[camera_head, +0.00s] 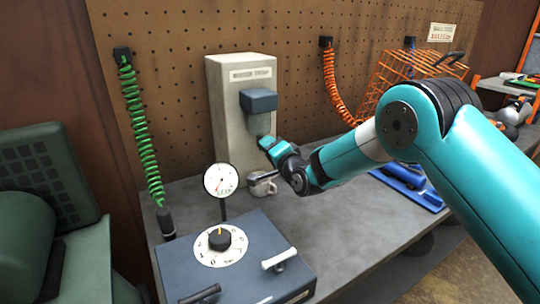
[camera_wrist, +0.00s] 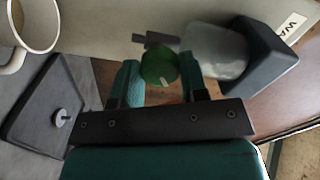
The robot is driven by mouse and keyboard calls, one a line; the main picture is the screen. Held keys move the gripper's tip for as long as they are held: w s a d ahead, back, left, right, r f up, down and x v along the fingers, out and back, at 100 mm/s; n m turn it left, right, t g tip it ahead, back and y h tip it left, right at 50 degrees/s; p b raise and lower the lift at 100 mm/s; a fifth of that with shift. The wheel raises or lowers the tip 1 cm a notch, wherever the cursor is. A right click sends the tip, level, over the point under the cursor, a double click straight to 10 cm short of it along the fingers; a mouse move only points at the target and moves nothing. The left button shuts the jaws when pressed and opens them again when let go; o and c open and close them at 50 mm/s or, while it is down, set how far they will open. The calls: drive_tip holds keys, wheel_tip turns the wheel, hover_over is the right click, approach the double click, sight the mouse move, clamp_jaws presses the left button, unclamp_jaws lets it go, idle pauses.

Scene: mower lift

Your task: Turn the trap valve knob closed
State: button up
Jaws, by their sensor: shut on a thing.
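The green trap valve knob (camera_wrist: 155,64) sits between the two fingers of my gripper (camera_wrist: 161,78) in the wrist view, with a finger close on each side. A pale mark shows on its face. My gripper is shut on it. Beside the knob is a clear, pale bowl (camera_wrist: 215,50) under a dark block (camera_wrist: 262,62). In the head view the dark block (camera_head: 259,100) is on the front of a tall beige cabinet (camera_head: 229,135). My gripper (camera_head: 268,142) is just below that block, and the knob is hidden there.
A mug (camera_head: 261,187) stands on the grey bench (camera_head: 350,232) below my gripper. A box with a dial (camera_head: 220,245) and a gauge (camera_head: 221,180) is at front left. A green coiled hose (camera_head: 141,135) hangs left; an orange basket (camera_head: 398,80) is at the back right.

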drive_tip(key=m+b, duration=0.2)
drive_tip(key=m, duration=0.4)
drive_tip(key=shift+d+m, duration=0.1)
drive_tip(key=shift+m, duration=0.3)
idle(0.3)
drive_tip(key=o, duration=0.9)
drive_tip(key=b+v, duration=0.6)
drive_tip(key=v, duration=1.1)
drive_tip(key=shift+d, duration=0.2)
drive_tip(key=shift+s, duration=0.15)
